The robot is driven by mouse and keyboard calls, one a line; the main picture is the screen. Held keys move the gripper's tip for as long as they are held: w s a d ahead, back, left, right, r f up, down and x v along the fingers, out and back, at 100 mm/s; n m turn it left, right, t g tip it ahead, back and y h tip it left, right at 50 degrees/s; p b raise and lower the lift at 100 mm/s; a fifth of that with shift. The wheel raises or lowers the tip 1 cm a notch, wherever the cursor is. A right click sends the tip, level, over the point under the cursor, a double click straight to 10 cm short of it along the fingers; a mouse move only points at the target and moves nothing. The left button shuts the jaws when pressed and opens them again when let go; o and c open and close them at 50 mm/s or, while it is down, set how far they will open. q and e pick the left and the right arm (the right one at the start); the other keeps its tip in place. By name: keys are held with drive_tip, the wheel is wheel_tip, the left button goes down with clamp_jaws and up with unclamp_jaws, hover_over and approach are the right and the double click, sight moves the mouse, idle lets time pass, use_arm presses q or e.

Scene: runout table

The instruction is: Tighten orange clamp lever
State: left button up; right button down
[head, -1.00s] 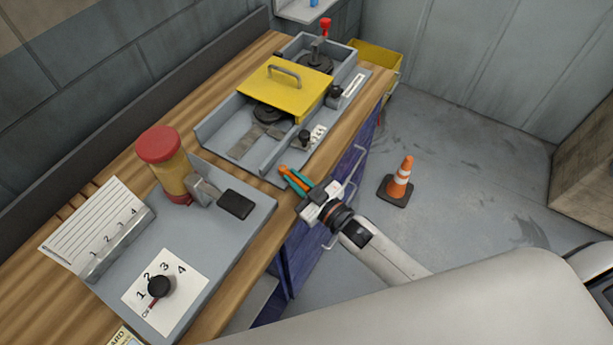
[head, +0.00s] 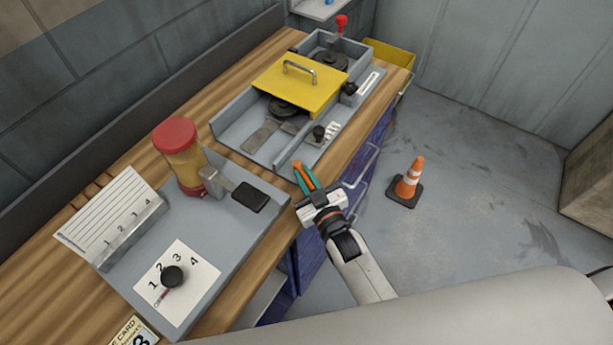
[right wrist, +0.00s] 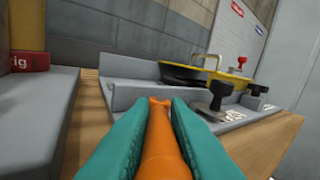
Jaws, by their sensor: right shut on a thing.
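My right gripper (head: 307,178) has teal fingers, shut on the orange clamp lever (head: 298,168). It is at the front edge of the table, beside the near corner of the grey fixture with the yellow cover. In the right wrist view, the orange lever (right wrist: 161,135) runs lengthwise between the two teal fingers (right wrist: 150,140), its notched end pointing away from me. The fingers hide its sides, and I cannot see the clamp's joint. My left gripper is not in view.
The grey fixture (head: 228,130) carries a yellow cover (head: 300,84) and a black knob (head: 319,131). A red-capped yellow cylinder (head: 183,165) and a black pad (head: 249,196) stand on the nearer grey plate (head: 225,258). A traffic cone (head: 410,180) stands on the floor right of the table.

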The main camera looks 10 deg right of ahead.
drive_tip(key=c, duration=1.5)
unclamp_jaws()
drive_tip(key=shift+a, duration=0.1)
drive_tip(key=shift+o, duration=0.5)
drive_tip(key=shift+s+f, duration=0.1)
drive_tip(key=shift+s, duration=0.35)
drive_tip(key=b+v, duration=0.2)
drive_tip(key=v, duration=0.9)
drive_tip(key=shift+s, duration=0.15)
